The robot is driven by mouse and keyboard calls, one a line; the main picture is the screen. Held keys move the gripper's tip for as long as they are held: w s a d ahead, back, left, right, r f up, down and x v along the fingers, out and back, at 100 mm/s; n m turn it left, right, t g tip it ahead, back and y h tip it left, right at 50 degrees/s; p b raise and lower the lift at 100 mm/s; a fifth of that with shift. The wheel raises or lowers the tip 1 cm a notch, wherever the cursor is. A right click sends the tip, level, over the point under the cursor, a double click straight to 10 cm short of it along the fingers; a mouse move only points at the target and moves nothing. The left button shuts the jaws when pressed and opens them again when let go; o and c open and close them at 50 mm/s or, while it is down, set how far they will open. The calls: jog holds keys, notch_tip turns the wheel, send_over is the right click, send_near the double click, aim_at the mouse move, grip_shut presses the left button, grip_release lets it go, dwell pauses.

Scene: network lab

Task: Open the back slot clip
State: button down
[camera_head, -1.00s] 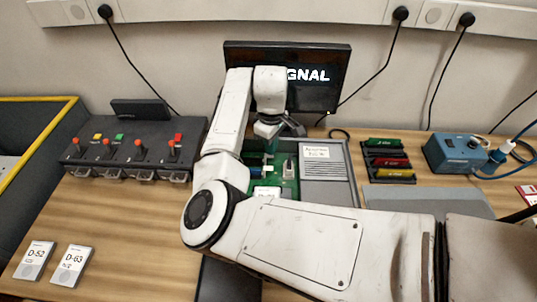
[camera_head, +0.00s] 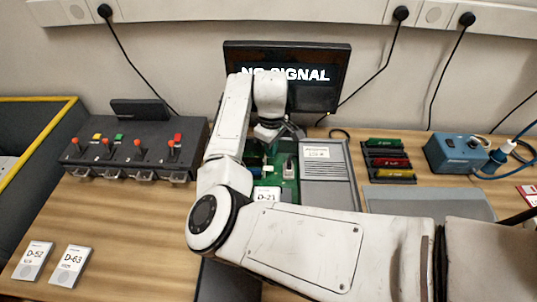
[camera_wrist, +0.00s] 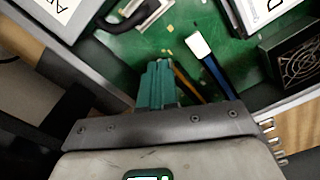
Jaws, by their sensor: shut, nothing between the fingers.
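The open case with a green board (camera_head: 289,187) lies below my arm; the board (camera_wrist: 235,50) fills the top of the wrist view. On it, a dark blue slot (camera_wrist: 217,78) has a white clip (camera_wrist: 198,46) at its far end. Whether this is the back slot is unclear. An orange-yellow strip (camera_wrist: 187,82) runs beside it. My gripper (camera_wrist: 158,66) is shut and empty, its teal fingers left of the strip and slot, apart from the white clip in the picture. In the head view the fingertips are hidden by the arm.
A fan (camera_wrist: 298,58) and a black cable loop (camera_wrist: 125,22) are near the slot. A monitor (camera_head: 325,95) stands behind the case. A switch box (camera_head: 140,140) is at left, a rack of coloured modules (camera_head: 388,160) and a blue device (camera_head: 455,152) at right.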

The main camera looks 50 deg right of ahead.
notch_tip(320, 180, up, 8)
jog(key=p, duration=0.8)
jog(key=shift+s+f, duration=0.1)
jog(key=shift+f, duration=0.1)
dwell(0.5)
